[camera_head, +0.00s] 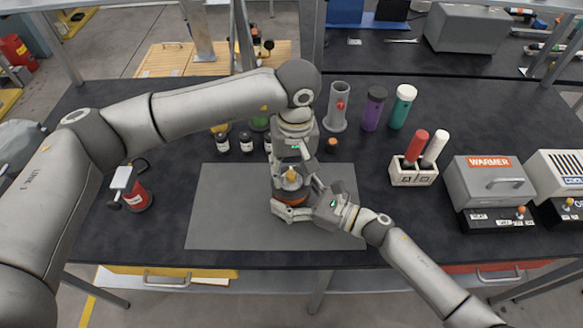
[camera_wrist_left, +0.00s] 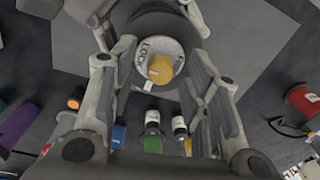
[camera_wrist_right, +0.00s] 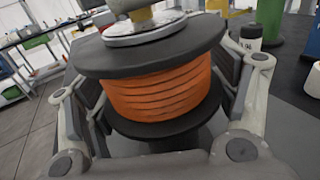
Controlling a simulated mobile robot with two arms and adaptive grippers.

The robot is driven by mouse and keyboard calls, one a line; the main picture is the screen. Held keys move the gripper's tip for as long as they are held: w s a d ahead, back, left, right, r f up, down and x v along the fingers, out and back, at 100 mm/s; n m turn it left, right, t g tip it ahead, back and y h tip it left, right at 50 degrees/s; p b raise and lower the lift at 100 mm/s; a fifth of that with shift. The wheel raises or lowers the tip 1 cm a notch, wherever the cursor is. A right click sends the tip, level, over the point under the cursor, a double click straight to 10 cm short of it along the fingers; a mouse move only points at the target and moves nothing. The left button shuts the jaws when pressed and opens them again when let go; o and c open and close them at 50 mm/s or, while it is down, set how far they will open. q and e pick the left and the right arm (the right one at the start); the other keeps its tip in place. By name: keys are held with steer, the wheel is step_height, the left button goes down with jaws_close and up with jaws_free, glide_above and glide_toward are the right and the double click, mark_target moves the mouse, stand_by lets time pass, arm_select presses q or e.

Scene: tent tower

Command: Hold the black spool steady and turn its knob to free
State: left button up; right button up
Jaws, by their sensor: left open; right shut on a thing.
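The black spool (camera_wrist_right: 150,60), wound with orange cord, stands upright on the grey mat in the head view (camera_head: 291,198). My right gripper (camera_wrist_right: 165,95) is shut around its orange winding from the side. A yellow knob (camera_wrist_left: 160,68) sits on a white dial on the spool's top, with lettering that reads LOCK at the left. The knob also shows in the head view (camera_head: 291,177). My left gripper (camera_wrist_left: 160,50) is above the spool, pointing down, open, with a finger on either side of the dial and apart from the knob.
Small dark bottles (camera_head: 246,142) stand behind the mat (camera_head: 225,215). A grey tube holder (camera_head: 337,110), purple bottle (camera_head: 374,108) and teal bottle (camera_head: 402,107) stand behind. A white holder (camera_head: 413,175) and warmer (camera_head: 490,182) are at right. A red spool-like item (camera_head: 136,195) is at left.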

arm_select(q)
jaws_close()
